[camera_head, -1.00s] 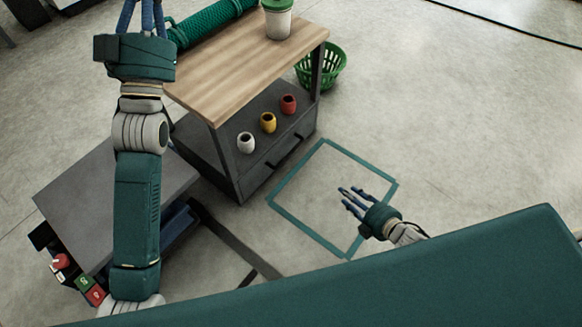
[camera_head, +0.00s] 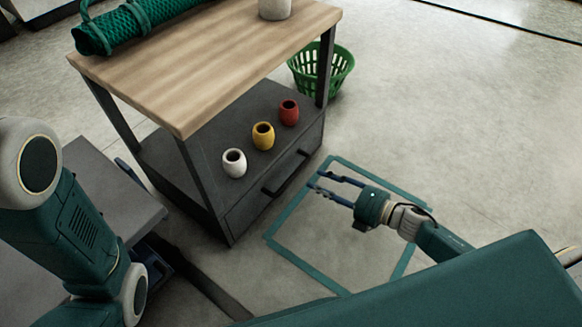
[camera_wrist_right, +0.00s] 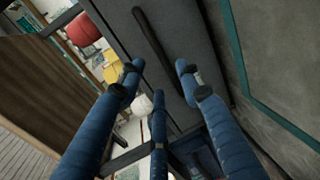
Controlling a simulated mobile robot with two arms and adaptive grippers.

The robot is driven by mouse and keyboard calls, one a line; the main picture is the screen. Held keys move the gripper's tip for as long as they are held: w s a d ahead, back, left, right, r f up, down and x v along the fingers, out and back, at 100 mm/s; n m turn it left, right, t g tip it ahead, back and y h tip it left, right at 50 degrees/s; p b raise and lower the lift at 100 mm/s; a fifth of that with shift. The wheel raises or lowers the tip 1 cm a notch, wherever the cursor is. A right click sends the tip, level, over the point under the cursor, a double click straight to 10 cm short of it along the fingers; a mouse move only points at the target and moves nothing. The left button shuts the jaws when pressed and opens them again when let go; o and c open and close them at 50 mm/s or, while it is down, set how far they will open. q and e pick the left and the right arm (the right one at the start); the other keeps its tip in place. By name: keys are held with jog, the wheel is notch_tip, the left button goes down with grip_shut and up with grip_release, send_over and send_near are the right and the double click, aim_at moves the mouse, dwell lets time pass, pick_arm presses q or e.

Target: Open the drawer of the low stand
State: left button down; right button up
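The low stand has a wooden top (camera_head: 215,65) and a dark grey lower body. Its drawer front (camera_head: 246,212) faces the lower right and looks shut, flush with the body. A dark bar handle (camera_head: 285,173) runs along the front; it also shows in the right wrist view (camera_wrist_right: 155,45). My right gripper (camera_head: 318,178) is open and empty, to the right of the handle, fingers pointing at the drawer front. In the right wrist view its blue fingers (camera_wrist_right: 158,75) are spread, with the handle beyond their tips, apart from them. My left gripper is out of view.
White (camera_head: 234,163), yellow (camera_head: 263,135) and red (camera_head: 289,112) pots stand on the shelf above the drawer. A green basket (camera_head: 325,72) is behind the stand. A grey-topped unit (camera_head: 105,195) stands at left. Teal tape (camera_head: 310,270) marks a floor area before the drawer.

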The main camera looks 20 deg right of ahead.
aim_at(296, 174)
jog(key=b+x, duration=0.4)
jog(key=x, duration=0.4)
jog(key=shift+w+a+f, duration=0.15)
jog(key=shift+w+a, duration=0.05)
jog(key=shift+a, duration=0.1)
jog(key=shift+w+a+b, duration=0.3)
jog(key=shift+w, duration=0.15)
grip_shut()
